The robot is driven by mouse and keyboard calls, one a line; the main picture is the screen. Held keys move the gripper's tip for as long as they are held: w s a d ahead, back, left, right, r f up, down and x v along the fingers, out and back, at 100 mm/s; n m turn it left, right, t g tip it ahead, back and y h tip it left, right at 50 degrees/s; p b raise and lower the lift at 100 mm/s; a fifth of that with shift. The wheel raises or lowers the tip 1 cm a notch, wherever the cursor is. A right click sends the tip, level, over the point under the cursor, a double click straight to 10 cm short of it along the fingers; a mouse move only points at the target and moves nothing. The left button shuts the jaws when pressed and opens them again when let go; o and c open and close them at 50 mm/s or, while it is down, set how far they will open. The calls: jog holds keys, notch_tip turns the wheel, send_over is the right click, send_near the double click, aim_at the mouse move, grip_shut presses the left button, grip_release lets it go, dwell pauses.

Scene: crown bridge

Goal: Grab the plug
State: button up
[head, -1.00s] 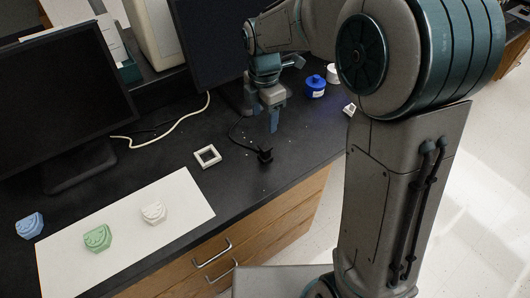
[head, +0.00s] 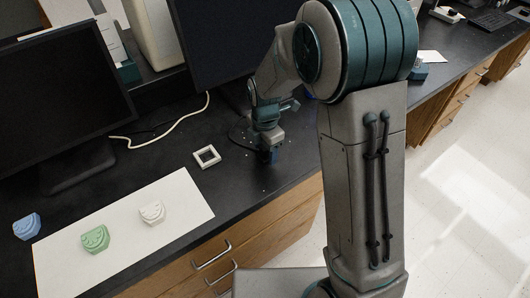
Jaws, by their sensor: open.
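The plug is hard to make out in the head view, as my gripper (head: 269,154) is right over the spot where it stands. Part of its dark cord (head: 236,133) shows to the left of the gripper on the black bench top. My gripper points down, open, with its fingertips low near the bench surface. I cannot tell whether the fingers are around the plug or just in front of it.
A white square frame (head: 207,157) lies left of my gripper. A white sheet (head: 165,233) holds a green dental model (head: 95,239) and a white one (head: 152,212); a blue one (head: 27,227) sits beside it. Monitors (head: 62,90) stand behind. The bench's front edge is close.

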jog(key=shift+f, duration=0.5)
jog(key=c, duration=1.1)
jog(key=shift+r, duration=0.1)
